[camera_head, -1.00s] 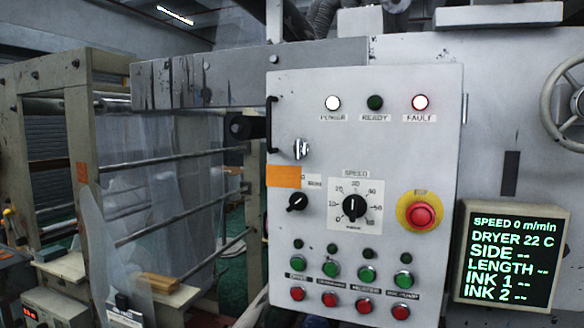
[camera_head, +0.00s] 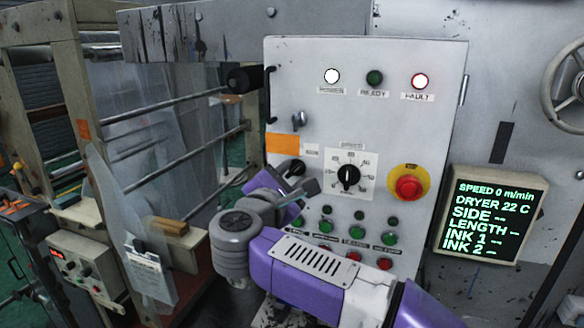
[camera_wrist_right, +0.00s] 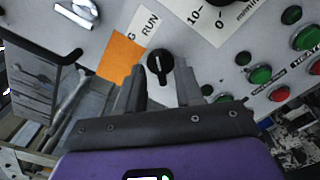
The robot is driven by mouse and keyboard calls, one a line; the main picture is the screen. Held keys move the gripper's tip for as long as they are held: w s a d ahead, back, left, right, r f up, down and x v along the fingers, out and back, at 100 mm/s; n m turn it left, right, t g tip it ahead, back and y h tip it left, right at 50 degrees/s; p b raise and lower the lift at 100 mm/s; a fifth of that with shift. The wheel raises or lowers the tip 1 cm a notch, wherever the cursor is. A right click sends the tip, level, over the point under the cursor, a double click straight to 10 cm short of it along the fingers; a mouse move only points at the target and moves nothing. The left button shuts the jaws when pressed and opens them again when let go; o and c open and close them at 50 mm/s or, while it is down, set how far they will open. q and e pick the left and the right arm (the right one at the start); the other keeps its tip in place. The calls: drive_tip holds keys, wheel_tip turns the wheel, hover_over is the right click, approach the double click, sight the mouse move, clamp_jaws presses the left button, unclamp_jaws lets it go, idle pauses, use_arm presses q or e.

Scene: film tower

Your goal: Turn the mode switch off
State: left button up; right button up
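The mode switch (camera_head: 290,168) is a small black rotary knob on the grey control panel, beside a white label partly covered by an orange tag. In the right wrist view the knob (camera_wrist_right: 160,63) carries a pale pointer line, with the word RUN near it. I cannot tell its exact setting. My right gripper (camera_head: 303,181) reaches up to the panel in front of the knob and partly hides it. In the right wrist view the gripper (camera_wrist_right: 160,82) is open, its two dark fingers either side of the knob's lower end; contact is not clear. My left gripper is out of view.
A speed dial (camera_head: 348,177) and a red emergency button (camera_head: 409,187) sit to the right of the knob. Green and red push buttons (camera_head: 357,232) lie below. A metal key switch (camera_head: 299,119) is above. The POWER lamp (camera_head: 332,76) glows white.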

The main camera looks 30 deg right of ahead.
drive_tip(key=shift+w+d, duration=0.45)
clamp_jaws()
